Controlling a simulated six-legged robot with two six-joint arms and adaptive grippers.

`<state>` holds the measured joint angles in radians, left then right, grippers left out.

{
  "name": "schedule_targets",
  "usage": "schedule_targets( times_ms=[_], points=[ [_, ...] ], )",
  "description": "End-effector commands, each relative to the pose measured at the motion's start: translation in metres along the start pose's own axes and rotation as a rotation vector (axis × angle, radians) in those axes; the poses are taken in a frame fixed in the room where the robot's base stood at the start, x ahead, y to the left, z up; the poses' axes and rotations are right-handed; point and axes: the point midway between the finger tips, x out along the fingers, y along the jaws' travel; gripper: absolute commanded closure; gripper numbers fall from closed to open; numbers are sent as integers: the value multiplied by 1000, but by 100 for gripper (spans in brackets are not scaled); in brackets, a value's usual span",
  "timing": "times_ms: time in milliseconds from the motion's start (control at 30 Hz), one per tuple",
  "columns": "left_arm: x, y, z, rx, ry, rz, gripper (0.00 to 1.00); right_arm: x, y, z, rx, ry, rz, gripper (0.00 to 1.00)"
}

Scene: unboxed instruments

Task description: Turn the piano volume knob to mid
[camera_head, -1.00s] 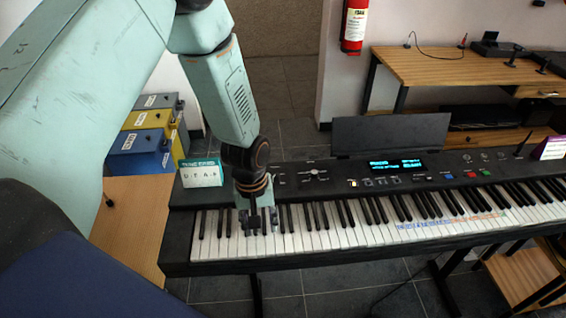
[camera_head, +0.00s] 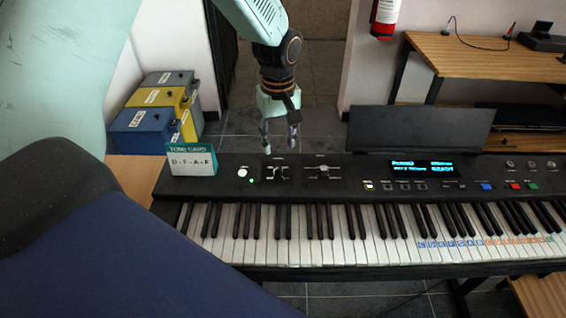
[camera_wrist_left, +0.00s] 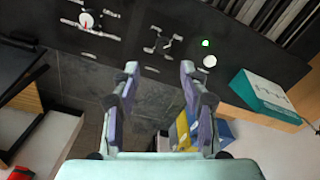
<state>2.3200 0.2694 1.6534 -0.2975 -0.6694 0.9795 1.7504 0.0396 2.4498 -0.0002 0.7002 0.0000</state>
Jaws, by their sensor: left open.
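The black piano (camera_head: 300,200) stands across the head view, with its control panel behind the keys. A round pale knob (camera_wrist_left: 87,19) with a red mark sits on a scaled plate at the upper left of the left wrist view; it appears to match the small control (camera_head: 323,170) in the head view. I cannot read its label or setting. A second cross-shaped control (camera_wrist_left: 158,42) lies beside it. My left gripper (camera_head: 279,137) is open and empty at the panel's back edge, left of the knob and apart from it. My right gripper is out of view.
A white button (camera_head: 242,172) and a lit green light (camera_head: 251,181) sit on the panel's left. A tune card (camera_head: 191,160) stands at the left end. The display (camera_head: 422,169) is to the right, below a music stand (camera_head: 420,130). Boxes (camera_head: 158,110) stand behind left.

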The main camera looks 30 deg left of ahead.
Motion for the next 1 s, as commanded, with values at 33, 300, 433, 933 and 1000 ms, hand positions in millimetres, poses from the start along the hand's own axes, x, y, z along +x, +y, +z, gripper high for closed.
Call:
schedule_targets(
  times_ms=[33, 300, 433, 933, 1000],
  points=[
    [4, -2, 1, -1, -2, -2, 56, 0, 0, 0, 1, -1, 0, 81],
    [44, -5, 4, 0, -3, -3, 56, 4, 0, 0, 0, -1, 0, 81],
    [61, -4, 4, 0, -2, -2, 56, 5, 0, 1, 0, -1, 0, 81],
    [76, 0, 1, 0, 0, 1, 57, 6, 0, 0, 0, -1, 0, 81],
    [76, 0, 1, 0, 0, 1, 63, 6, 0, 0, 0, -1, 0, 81]
  ],
)
